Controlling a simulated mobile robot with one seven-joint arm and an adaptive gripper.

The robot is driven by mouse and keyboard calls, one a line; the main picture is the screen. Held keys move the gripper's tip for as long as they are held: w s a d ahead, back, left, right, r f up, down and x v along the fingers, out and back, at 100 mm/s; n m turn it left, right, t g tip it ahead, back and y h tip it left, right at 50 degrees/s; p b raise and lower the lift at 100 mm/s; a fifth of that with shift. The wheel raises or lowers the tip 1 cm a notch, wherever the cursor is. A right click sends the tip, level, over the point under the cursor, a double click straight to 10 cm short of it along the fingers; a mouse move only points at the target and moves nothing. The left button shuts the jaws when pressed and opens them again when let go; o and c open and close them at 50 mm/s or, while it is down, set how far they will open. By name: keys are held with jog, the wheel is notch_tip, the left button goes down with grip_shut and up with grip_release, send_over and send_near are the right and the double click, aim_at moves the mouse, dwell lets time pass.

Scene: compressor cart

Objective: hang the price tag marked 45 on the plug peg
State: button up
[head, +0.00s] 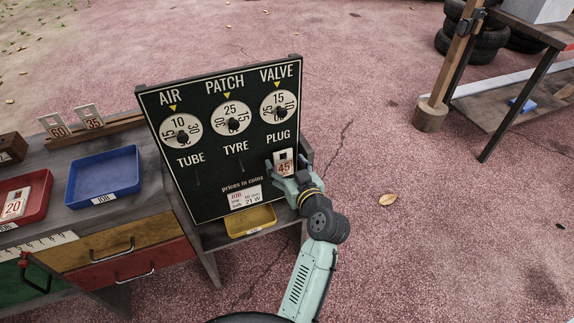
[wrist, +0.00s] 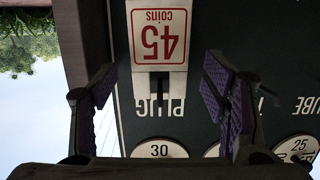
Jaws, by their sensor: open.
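The price tag marked 45 (head: 284,168) is a white card with red figures. It is upright at the board's lower right, under the word PLUG, and shows upside down in the wrist view (wrist: 160,38). The tag has a dark slot at its top end. My gripper (head: 286,173) is at the tag. In the wrist view its purple-padded fingers (wrist: 158,82) are spread wide, with gaps on both sides of the tag.
The dark price board (head: 212,205) has three dials. Tags 60 (head: 57,131) and 35 (head: 91,122) stand in a wooden rack; tag 20 (head: 14,207) lies in a red tray. A blue tray (head: 103,180) and yellow tray (head: 250,222) are nearby. Open ground lies right.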

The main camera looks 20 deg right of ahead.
jog(key=v, duration=1.2)
